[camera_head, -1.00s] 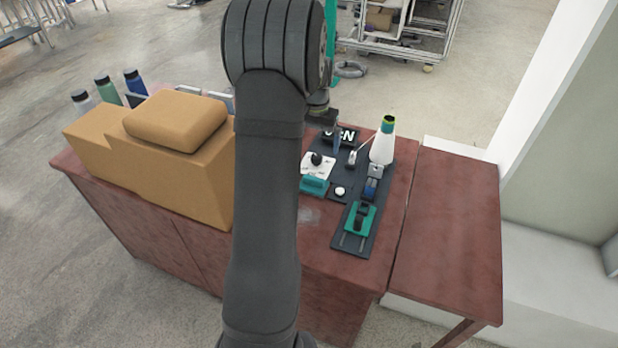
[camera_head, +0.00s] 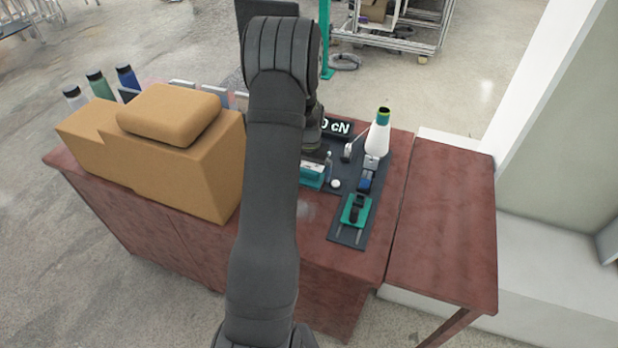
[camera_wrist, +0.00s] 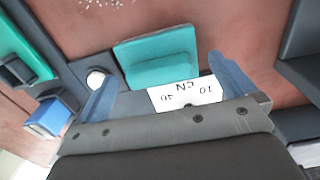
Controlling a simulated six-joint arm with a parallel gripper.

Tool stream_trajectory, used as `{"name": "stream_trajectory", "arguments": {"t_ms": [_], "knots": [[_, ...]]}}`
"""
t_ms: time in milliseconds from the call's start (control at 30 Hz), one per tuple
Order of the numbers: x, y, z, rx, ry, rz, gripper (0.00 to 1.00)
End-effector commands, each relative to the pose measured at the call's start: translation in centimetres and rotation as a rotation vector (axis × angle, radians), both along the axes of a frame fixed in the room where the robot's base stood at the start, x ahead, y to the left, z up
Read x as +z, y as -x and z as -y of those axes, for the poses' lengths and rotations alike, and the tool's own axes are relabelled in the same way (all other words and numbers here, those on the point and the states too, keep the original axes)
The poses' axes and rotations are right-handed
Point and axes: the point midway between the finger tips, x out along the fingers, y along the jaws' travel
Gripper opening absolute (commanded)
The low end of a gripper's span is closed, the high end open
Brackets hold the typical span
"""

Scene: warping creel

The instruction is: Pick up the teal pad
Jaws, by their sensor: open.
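The teal pad (camera_wrist: 158,57) is a flat piece with a raised block, lying at the edge of the dark board. In the head view it (camera_head: 311,177) is partly hidden behind my arm. My gripper (camera_wrist: 164,72) is open, its two blue-grey fingers apart with nothing held. In the wrist view the fingertips point towards the pad's near side, one at each side. I cannot tell their height above it. In the head view my gripper (camera_head: 320,157) is just behind the pad, mostly hidden by my arm.
A white scale card (camera_wrist: 186,95) marked cN lies beside the pad, and a white button (camera_wrist: 96,78) is near its left. A green slider (camera_head: 356,210), a white cone (camera_head: 379,136) and a cN display (camera_head: 338,126) stand around. A tan block (camera_head: 190,160) is left.

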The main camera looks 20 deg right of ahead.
Motion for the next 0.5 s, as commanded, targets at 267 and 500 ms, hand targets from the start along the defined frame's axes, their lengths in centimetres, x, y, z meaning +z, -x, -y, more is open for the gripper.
{"name": "stream_trajectory", "arguments": {"t_ms": [267, 500], "knots": [[-0.74, -0.03, 0.03, 0.0, 0.001, 0.002, 1.0], [-0.72, -0.03, 0.03, 0.0, 0.001, 0.002, 0.58]]}}
